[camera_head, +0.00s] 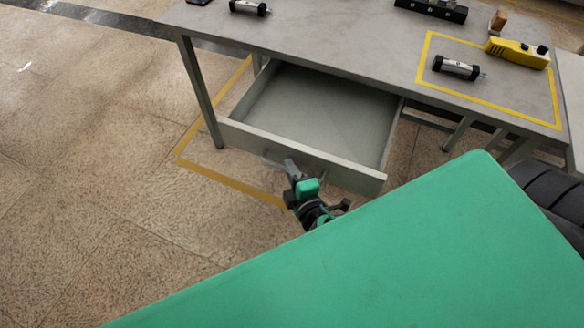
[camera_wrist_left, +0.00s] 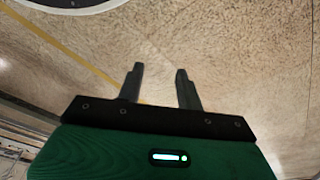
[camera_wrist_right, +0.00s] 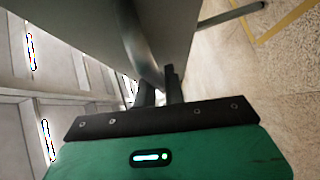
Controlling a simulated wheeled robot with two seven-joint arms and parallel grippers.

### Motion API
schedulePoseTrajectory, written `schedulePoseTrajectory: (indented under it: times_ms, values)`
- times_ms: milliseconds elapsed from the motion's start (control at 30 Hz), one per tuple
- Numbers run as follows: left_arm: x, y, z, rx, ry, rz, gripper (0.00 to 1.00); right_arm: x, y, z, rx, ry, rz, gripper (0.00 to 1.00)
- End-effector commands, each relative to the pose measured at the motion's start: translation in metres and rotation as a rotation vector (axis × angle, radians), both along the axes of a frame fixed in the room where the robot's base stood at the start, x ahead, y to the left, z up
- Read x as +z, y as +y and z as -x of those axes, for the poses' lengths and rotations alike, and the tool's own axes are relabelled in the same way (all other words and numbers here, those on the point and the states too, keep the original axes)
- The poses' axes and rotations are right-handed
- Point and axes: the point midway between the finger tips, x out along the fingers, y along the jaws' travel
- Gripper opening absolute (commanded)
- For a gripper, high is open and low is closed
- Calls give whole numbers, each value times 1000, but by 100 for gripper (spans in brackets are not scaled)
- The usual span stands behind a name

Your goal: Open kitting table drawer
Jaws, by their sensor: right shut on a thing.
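The kitting table (camera_head: 330,38) stands at the top of the head view. Its drawer (camera_head: 325,115) is pulled well out toward me and looks empty. My right gripper (camera_head: 285,163) is at the drawer's front panel, shut on the drawer handle (camera_wrist_right: 142,45). The handle shows as a curved bar between the fingers in the right wrist view, where the gripper (camera_wrist_right: 160,88) also shows. My left gripper (camera_wrist_left: 160,85) is open and empty over bare floor in the left wrist view. It does not show in the head view.
On the tabletop are a dark cylinder (camera_head: 250,7), another cylinder (camera_head: 456,68) inside a yellow outline, a yellow tool (camera_head: 518,52), a small brown block (camera_head: 498,20) and a black block (camera_head: 432,9). The floor left of the table is clear.

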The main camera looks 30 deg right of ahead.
Motion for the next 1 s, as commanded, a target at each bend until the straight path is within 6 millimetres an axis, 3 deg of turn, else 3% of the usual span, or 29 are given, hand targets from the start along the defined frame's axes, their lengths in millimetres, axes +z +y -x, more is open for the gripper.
schedulePoseTrajectory:
  times_ms: [67, 100, 200, 567, 733, 1000]
  values:
    - [0, 0, 0, 0, 0, 0, 36, 0, 0, 0, 1, 1, 0, 0]
    - [0, 0, 0, 0, 0, 0, 36, 0, 0, 0, 1, 1, 0, 17]
    - [0, 0, 0, 0, 0, 0, 36, 0, 0, 0, 1, 0, 0, 32]
    - [-2, 0, 0, 0, 1, 0, 36, 0, 0, 4, 1, 1, -1, 32]
    - [0, 0, -1, 0, -4, 1, 36, 0, 2, 21, 1, 2, -2, 32]
    - [36, -1, -7, 0, -48, 7, 36, 5, 4, 63, 0, 3, -2, 32]
